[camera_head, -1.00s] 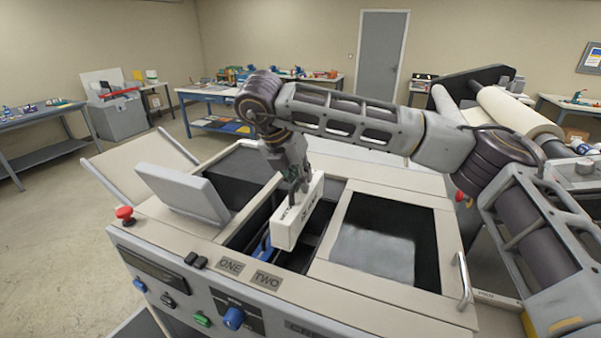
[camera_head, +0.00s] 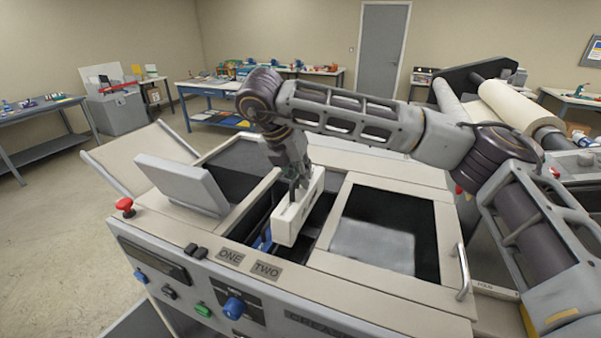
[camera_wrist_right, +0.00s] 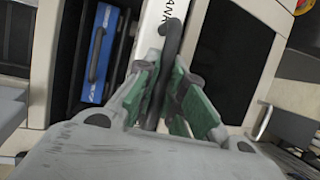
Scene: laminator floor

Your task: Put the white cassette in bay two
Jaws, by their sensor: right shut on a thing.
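The white cassette (camera_head: 290,222) is a narrow box with dark lettering, held upright over the open slot of the machine. My right gripper (camera_head: 300,186) is shut on its dark handle (camera_wrist_right: 172,38) from above. In the right wrist view, the white cassette (camera_wrist_right: 153,32) runs between the fingers. A blue cassette (camera_wrist_right: 103,60) with a dark handle sits in the slot to its left, on the side of the ONE label (camera_head: 230,256). Bay two, behind the TWO label (camera_head: 266,271), is partly hidden by the white cassette. I cannot tell whether the cassette's bottom is inside it.
A raised grey lid (camera_head: 182,183) stands left of the slot. A framed window panel (camera_head: 372,245) with a metal handle (camera_head: 463,272) lies to the right. A red stop button (camera_head: 124,204) is at the front left corner.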

